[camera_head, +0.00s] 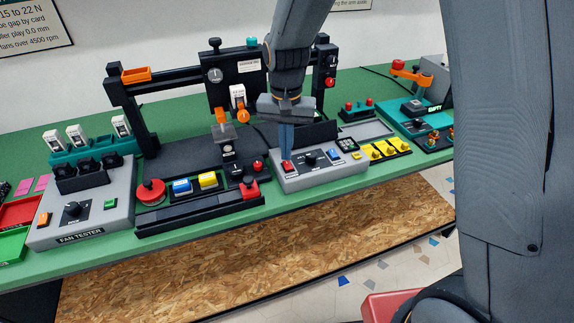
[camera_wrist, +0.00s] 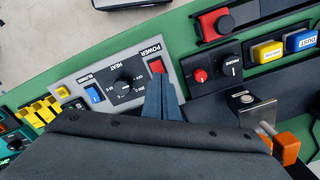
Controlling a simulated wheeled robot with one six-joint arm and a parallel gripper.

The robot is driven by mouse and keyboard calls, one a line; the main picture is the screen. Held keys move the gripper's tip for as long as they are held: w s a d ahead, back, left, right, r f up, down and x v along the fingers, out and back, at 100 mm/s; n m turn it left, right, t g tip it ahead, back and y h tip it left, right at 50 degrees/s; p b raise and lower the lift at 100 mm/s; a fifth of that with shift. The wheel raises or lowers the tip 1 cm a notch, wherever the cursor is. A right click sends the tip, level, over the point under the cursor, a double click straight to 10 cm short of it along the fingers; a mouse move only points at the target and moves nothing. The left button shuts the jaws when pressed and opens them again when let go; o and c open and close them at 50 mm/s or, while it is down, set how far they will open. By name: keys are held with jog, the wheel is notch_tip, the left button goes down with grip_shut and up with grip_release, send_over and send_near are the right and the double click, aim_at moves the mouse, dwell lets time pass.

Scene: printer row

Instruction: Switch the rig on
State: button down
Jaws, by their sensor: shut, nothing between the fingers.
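A grey control box (camera_head: 318,173) stands on the green bench. It carries a red POWER switch (camera_wrist: 156,65) at one end, a black HEAT knob (camera_wrist: 124,86) in the middle and a blue BLOWER switch (camera_wrist: 94,94) at the other end. In the head view the red switch (camera_head: 287,167) is at the box's left. My gripper (camera_head: 286,157) is shut and empty, fingers pointing down at the red switch. In the wrist view the closed blue-grey fingertips (camera_wrist: 157,80) are right at its edge and hide part of it. I cannot tell whether they touch it.
Left of the box stands a black rig (camera_head: 222,85) with blue and yellow buttons and a red mushroom button (camera_head: 150,192). A fan tester (camera_head: 85,215) is further left. Yellow switches (camera_head: 385,149) lie just right of the box. The black gantry rises close behind my gripper.

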jog(key=shift+f, duration=0.75)
dwell(0.9)
jog(key=shift+r, duration=0.1)
notch_tip(320, 180, up, 7)
jog(key=p, duration=0.5)
dwell(0.3)
dwell(0.4)
jog(key=s+d+f+n+b, duration=0.1)
jog(key=s+d+b, duration=0.1)
jog(key=s+d, duration=0.5)
jog(key=s+d+f+n+t+b, duration=0.1)
jog(key=s+d+b, duration=0.1)
jog(key=s+d, duration=0.6)
jog(key=shift+n+b, duration=0.3)
jog(key=shift+n, duration=0.1)
jog(key=c, duration=2.5)
grip_release()
